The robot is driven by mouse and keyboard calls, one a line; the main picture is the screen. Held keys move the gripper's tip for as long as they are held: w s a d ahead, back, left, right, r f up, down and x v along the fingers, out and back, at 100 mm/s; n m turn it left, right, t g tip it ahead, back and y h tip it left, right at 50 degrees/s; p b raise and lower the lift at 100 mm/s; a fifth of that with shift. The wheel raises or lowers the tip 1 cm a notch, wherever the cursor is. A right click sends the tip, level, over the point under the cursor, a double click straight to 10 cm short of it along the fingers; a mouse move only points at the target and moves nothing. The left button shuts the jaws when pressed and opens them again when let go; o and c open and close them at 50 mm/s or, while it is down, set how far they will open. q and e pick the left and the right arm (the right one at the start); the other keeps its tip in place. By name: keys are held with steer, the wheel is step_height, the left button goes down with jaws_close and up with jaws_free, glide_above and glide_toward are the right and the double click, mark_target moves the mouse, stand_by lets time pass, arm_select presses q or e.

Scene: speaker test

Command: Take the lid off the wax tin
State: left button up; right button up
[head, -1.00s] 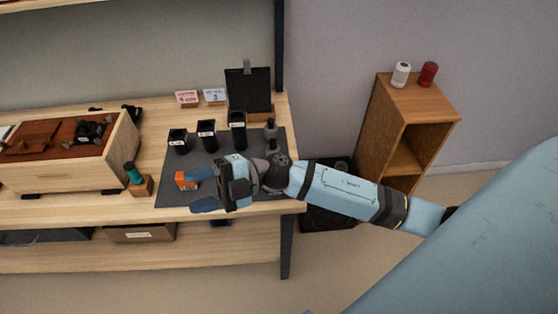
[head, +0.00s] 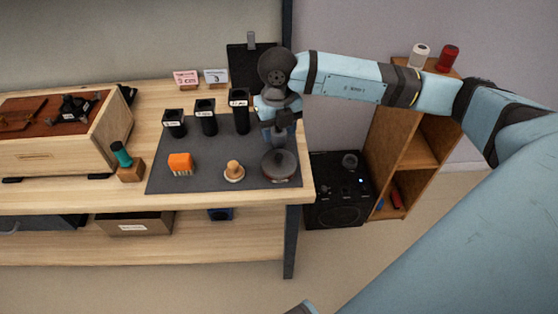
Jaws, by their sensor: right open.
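A dark grey round tin (head: 280,168) with a dark top sits at the right front of the dark mat (head: 205,182). I take it to be the wax tin; its lid looks seated on it. My right gripper (head: 278,142) points down just behind and above the tin, its jaws open. I cannot tell whether its fingertips touch the tin's top. My left gripper is out of view.
An orange brush-like block (head: 180,164) and a wooden-knobbed piece (head: 234,171) stand left of the tin. Several black labelled cups (head: 206,118) line the mat's back. A teal-topped tool in a wooden block (head: 124,158) stands left. The mat's front left is bare.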

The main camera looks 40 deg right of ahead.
mark_target(279, 155)
step_height(279, 155, down, 9)
steer(key=shift+s+r, duration=0.1)
jaws_close()
stand_by(0.5)
steer(key=shift+r, duration=0.1)
